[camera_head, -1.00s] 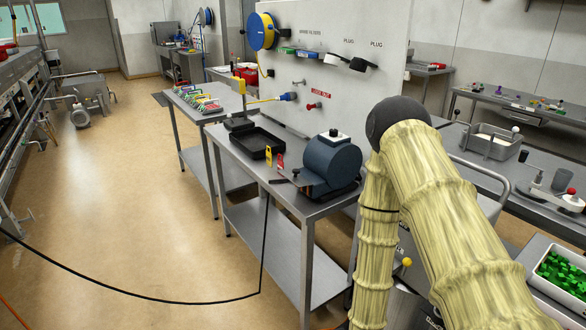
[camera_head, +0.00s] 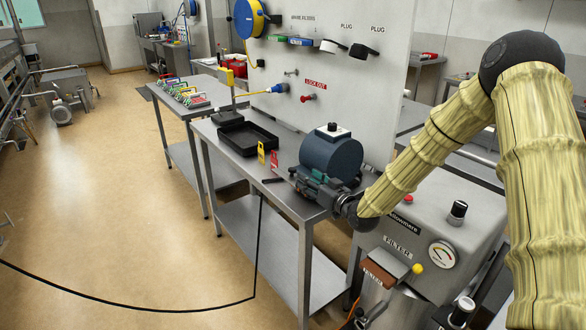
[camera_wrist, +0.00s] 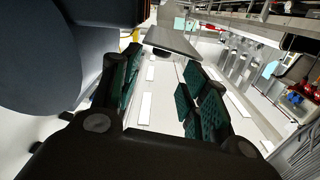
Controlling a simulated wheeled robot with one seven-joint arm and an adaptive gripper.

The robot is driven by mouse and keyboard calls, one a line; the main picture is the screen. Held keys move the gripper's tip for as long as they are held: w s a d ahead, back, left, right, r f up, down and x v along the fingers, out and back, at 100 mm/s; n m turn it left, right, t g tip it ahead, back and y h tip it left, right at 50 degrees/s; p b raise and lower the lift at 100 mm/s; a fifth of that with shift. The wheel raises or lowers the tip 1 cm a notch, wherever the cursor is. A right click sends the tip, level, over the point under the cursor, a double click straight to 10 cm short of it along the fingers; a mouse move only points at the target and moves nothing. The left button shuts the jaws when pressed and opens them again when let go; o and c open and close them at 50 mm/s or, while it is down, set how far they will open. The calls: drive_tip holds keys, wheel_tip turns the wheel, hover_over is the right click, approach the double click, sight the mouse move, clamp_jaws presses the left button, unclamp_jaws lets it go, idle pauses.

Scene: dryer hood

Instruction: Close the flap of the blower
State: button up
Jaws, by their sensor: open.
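The blower (camera_head: 330,157) is a dark blue-grey drum with a white-topped fitting, standing at the right end of the steel table. In the wrist view its curved body (camera_wrist: 45,55) fills the left side. My gripper (camera_head: 307,178) is at the blower's front left side, and its teal pads show in the wrist view (camera_wrist: 162,82). The fingers are apart with nothing between the pads. A flat grey plate (camera_wrist: 172,40), which looks like the flap, lies just beyond the fingertips. In the head view my gripper hides most of this area, so I cannot tell the flap's angle.
A black tray (camera_head: 247,138) and yellow and red tags (camera_head: 261,152) are left of the blower. A backboard (camera_head: 310,70) with plugs stands behind. A grey filter machine (camera_head: 440,225) is close by on the right. Open floor lies left.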

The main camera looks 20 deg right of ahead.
sight(295, 170)
drive_tip(key=p+x, duration=0.2)
drive_tip(key=x, duration=0.7)
drive_tip(key=shift+f, duration=0.1)
drive_tip(key=c, duration=1)
